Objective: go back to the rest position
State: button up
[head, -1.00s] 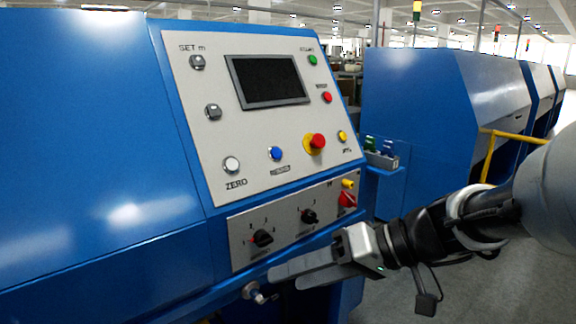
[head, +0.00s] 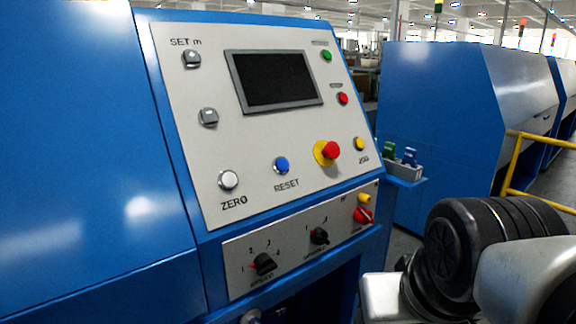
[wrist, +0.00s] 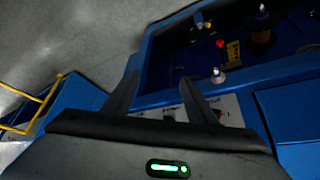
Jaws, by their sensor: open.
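My gripper (wrist: 160,90) shows in the wrist view with its two dark fingers spread apart and nothing between them. In that view it points past the edge of the blue machine, over an open bay with spools. In the head view only the arm (head: 470,245) shows at the lower right, and the gripper's fingers are not visible there. The arm is apart from the machine's control panel (head: 300,130), to its lower right.
The panel carries a dark screen (head: 276,79), a red emergency button (head: 330,150) and a red rotary switch (head: 363,215). A small tray (head: 403,169) with green and blue items sits on a ledge. A yellow rail (head: 540,200) stands at right. Grey floor lies beyond.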

notch_tip(320, 180, up, 25)
jog(key=p, duration=2.2)
jog(key=shift+s+f, duration=0.15)
jog(key=shift+s, duration=0.15)
jog(key=shift+c, duration=0.6)
